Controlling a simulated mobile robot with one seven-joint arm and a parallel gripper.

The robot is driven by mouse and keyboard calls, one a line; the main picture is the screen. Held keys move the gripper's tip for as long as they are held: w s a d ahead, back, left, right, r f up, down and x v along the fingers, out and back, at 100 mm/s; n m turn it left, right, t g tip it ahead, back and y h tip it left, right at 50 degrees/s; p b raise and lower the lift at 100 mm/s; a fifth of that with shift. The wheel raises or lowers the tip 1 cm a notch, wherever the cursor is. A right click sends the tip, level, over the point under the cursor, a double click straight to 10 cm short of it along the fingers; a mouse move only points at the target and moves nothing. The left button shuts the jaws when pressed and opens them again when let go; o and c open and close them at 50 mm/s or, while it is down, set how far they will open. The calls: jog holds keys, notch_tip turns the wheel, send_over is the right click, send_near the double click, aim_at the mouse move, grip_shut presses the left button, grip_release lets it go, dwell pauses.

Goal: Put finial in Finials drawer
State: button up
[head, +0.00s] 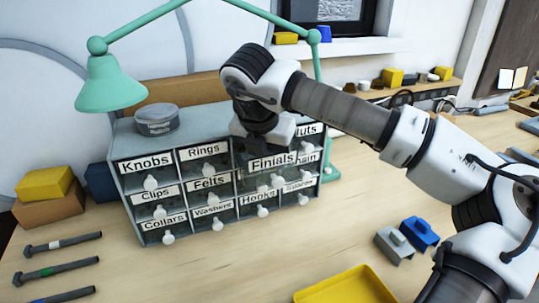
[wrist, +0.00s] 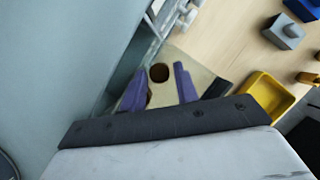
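The Finials drawer (head: 272,163) is in the top row of the small cabinet (head: 215,185). Its label stands forward of its neighbours, so the drawer looks pulled out. My gripper (head: 262,140) points down over this drawer in the head view, and its fingertips are hidden there. In the wrist view my gripper's two purple fingers (wrist: 161,80) stand apart. A small round brown thing (wrist: 159,72), likely the finial, shows between the fingertips over a beige surface. A pale gap shows between it and the right finger. Whether it rests on the surface is unclear.
A grey tin (head: 157,121) stands on the cabinet and a green lamp (head: 110,85) reaches over it. A yellow tray (head: 345,288) and small blue (head: 419,233) and grey blocks lie at front right. Bolts (head: 62,243) lie at left. Table in front of the cabinet is clear.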

jog(key=b+v, duration=0.2)
jog(key=v, duration=1)
jog(key=shift+r, duration=0.15)
dwell(0.7)
